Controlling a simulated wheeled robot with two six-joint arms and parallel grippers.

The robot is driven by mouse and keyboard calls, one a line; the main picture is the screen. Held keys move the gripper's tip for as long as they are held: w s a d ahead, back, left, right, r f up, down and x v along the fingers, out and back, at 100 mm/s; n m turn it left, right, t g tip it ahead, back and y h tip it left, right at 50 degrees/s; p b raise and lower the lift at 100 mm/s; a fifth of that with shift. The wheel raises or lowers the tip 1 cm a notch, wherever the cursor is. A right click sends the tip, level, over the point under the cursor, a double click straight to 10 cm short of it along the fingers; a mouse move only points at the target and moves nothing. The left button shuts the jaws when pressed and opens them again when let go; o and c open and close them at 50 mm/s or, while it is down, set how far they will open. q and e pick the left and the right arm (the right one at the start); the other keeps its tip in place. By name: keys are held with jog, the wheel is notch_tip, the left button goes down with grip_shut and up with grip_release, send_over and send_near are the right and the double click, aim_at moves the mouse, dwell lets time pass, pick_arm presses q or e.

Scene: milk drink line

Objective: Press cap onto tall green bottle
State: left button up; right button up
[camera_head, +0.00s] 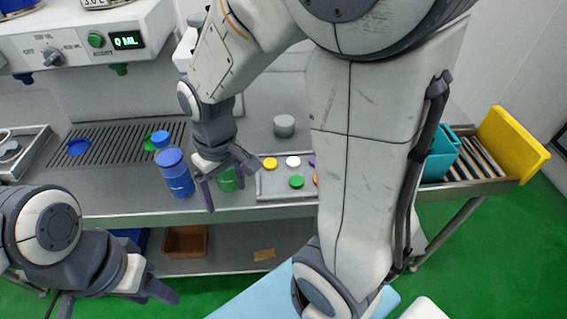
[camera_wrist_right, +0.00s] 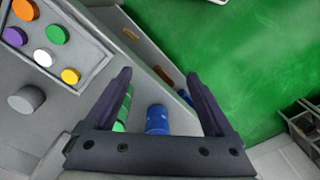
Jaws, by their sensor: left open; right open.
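A green bottle (camera_head: 228,180) stands near the counter's front edge, mostly hidden behind my right gripper (camera_head: 229,186). Its top cannot be seen in the head view. In the right wrist view, a strip of green bottle (camera_wrist_right: 123,110) shows beside the left finger. My right gripper is open, pointing down by the bottle, with nothing visibly held. A green cap (camera_head: 296,182) lies in the grey cap tray (camera_head: 268,190), right of the gripper. My left gripper (camera_head: 120,300) is open and empty at the lower left, in front of the counter.
A blue bottle (camera_head: 176,178) stands just left of my right gripper, with another blue-topped bottle (camera_head: 160,140) behind it. The tray also holds yellow (camera_head: 270,163) and white (camera_head: 293,161) caps. A grey cylinder (camera_head: 284,126) stands behind the tray. A blue disc (camera_head: 79,147) lies on the drain grille.

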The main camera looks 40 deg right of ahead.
jog(key=w+d+f+m+p, duration=0.1)
jog(key=d+f+m, duration=0.1)
jog(key=d, duration=0.9)
jog(key=w+d+f+m+p, duration=0.1)
jog(key=d+m, duration=0.3)
jog(key=d, duration=0.7)
jog(key=shift+w+d+f, duration=0.35)
jog(key=shift+w+f, duration=0.35)
jog(key=shift+f, duration=0.05)
send_over(296, 179)
jog(key=shift+s+d+f, duration=0.1)
jog(key=shift+f, duration=1.2)
jog(key=shift+s+d+f, duration=0.1)
jog(key=shift+f, duration=1.2)
jog(key=shift+f+p, duration=0.1)
jog(key=shift+p, duration=0.2)
jog(key=f, duration=0.2)
jog(key=f+p, duration=0.1)
jog(key=f, duration=0.1)
jog(key=shift+w+a+f, duration=0.1)
jog(key=shift+w+a, duration=0.05)
jog(key=shift+a, duration=0.1)
jog(key=shift+f, duration=0.4)
